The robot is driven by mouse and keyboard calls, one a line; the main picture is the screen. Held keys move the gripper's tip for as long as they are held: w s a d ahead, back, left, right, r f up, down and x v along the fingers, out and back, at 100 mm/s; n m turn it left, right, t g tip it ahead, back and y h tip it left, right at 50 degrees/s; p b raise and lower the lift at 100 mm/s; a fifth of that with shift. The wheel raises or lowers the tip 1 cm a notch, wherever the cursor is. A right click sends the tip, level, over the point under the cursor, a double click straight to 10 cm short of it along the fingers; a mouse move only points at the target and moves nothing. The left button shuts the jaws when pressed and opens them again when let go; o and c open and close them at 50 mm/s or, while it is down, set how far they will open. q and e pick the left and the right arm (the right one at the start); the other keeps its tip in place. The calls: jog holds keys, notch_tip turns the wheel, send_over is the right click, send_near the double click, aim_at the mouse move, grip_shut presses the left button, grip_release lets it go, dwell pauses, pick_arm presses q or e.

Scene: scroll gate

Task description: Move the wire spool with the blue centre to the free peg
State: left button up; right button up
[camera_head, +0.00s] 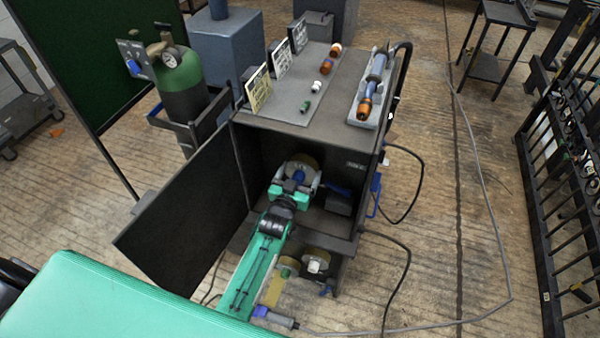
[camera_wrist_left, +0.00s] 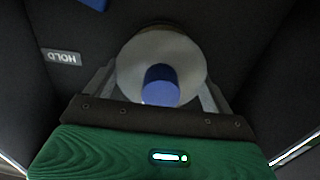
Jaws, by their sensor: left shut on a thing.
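The wire spool with the blue centre (camera_wrist_left: 190,58) shows in the left wrist view as a pale round disc with a blue hub facing the camera. My left gripper (camera_head: 297,180) reaches inside the open dark cabinet in the head view, and its fingers stand on both sides of the spool. It is shut on the spool. In the head view the gripper covers most of the spool; a blue bit of the hub and a tan edge show. I cannot make out a free peg. My right gripper is out of view.
The cabinet door (camera_head: 185,213) stands open to the left of my arm. Below are a green-centred spool (camera_head: 288,266) and a white-centred spool (camera_head: 317,262). A dark box (camera_head: 339,205) sits right of the gripper.

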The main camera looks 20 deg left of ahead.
aim_at(296, 179)
pick_arm(q)
jog(key=shift+s+a+r+p, duration=0.15)
jog(key=shift+s+p, duration=0.75)
jog(key=shift+s, duration=0.95)
jog(key=shift+s+r+p, duration=0.1)
jog(key=shift+s+p, duration=0.75)
jog(key=shift+s, duration=0.95)
jog(key=shift+s, duration=0.1)
